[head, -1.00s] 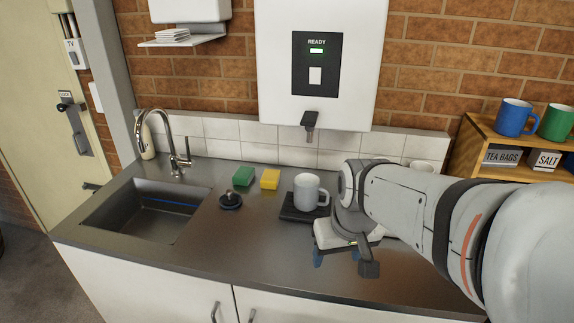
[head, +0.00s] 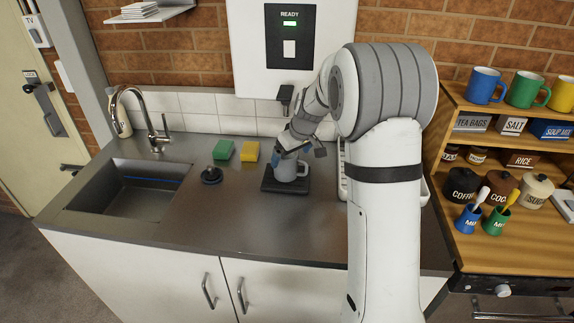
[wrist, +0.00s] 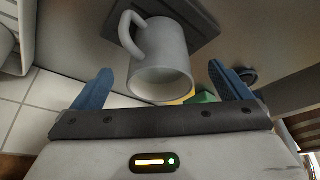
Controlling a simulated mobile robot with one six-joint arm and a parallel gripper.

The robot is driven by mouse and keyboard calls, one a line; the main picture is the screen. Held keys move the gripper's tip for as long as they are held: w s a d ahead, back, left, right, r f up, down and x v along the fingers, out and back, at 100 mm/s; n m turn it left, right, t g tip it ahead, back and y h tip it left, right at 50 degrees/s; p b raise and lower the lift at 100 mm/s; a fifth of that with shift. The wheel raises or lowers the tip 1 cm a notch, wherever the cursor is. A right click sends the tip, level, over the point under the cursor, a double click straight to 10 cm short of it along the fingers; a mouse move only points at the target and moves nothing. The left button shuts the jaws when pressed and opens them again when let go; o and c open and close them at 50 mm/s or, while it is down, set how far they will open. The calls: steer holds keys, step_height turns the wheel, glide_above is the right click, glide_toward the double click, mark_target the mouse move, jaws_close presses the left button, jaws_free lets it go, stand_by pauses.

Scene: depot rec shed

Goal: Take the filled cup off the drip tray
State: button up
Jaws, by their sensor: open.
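A pale grey mug (head: 288,171) stands upright on the black drip tray (head: 268,187) under the wall-mounted dispenser (head: 290,40). My gripper (head: 291,154) is over the mug from behind and above, its blue fingers parted. In the wrist view the mug (wrist: 162,70) shows rim and handle, between the open blue fingers (wrist: 160,75), with clear gaps on both sides. The handle points to the upper left there. The tray (wrist: 205,25) lies beyond the mug. I cannot make out the mug's contents.
A green sponge (head: 223,150) and a yellow sponge (head: 251,153) lie left of the tray, with a black sink plug (head: 211,175) nearby. The sink (head: 125,190) is further left. A wooden shelf (head: 500,140) with mugs and jars is at right. The front counter is clear.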

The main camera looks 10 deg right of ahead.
steer(key=p+x, duration=0.1)
steer(key=x, duration=0.4)
steer(key=shift+w+f, duration=0.25)
steer(key=shift+f, duration=0.05)
steer(key=shift+c, duration=0.4)
steer(key=shift+r, duration=0.1)
steer(key=c, duration=1.5)
steer(key=shift+c, duration=0.2)
